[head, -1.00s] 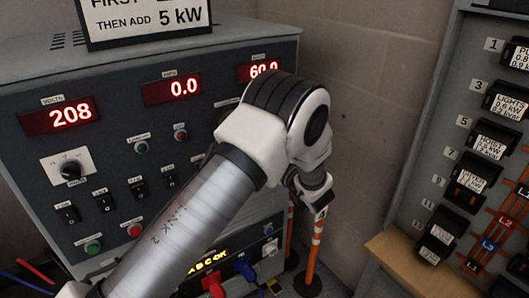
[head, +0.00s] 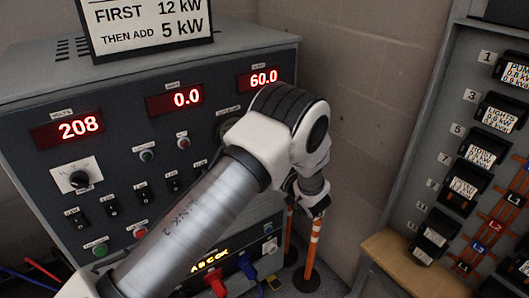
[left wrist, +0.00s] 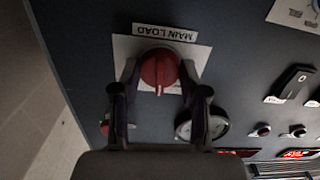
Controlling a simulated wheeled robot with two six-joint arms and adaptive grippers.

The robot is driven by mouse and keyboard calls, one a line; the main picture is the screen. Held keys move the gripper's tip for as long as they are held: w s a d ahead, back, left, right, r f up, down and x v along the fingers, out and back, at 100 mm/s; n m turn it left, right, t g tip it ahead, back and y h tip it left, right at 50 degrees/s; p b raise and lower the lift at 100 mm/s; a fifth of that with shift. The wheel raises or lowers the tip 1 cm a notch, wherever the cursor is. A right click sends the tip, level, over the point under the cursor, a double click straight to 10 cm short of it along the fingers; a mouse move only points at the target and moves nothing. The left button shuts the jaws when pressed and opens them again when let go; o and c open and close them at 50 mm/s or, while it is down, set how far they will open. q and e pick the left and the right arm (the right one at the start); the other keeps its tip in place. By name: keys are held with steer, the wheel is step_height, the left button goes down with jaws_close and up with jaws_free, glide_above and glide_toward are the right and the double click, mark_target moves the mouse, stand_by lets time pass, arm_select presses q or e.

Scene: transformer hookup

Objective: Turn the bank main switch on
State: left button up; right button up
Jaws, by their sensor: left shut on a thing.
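The red rotary switch knob (left wrist: 160,70) sits on a white plate below an upside-down MAIN LOAD label (left wrist: 165,33) in the left wrist view. Its pale pointer line points down in that picture. My left gripper (left wrist: 160,80) has its two fingers on either side of the knob and is shut on it. In the head view, my left arm crosses in front of the dark load bank panel (head: 110,165). The knob and the fingertips are hidden there. My right gripper is not in view.
The panel's displays read 208 (head: 68,128), 0.0 (head: 174,100) and 60.0 (head: 258,79). Small toggles and buttons lie left of my arm. A breaker board (head: 430,160) stands at the right. Orange-and-white posts (head: 312,252) stand between them.

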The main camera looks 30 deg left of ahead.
arm_select(q)
steer(key=shift+w+r+m+p, duration=0.15)
steer(key=shift+m+p, duration=0.9)
steer(key=shift+m, duration=1.45)
steer(key=shift+s+r+m+p, duration=0.15)
steer(key=shift+m+p, duration=0.85)
steer(key=shift+m, duration=1.5)
steer(key=shift+w, duration=0.1)
steer(key=o, duration=1.2)
steer(key=shift+c, duration=0.2)
steer(key=shift+f, duration=0.15)
steer(key=shift+d, duration=0.1)
steer(key=v, duration=0.7)
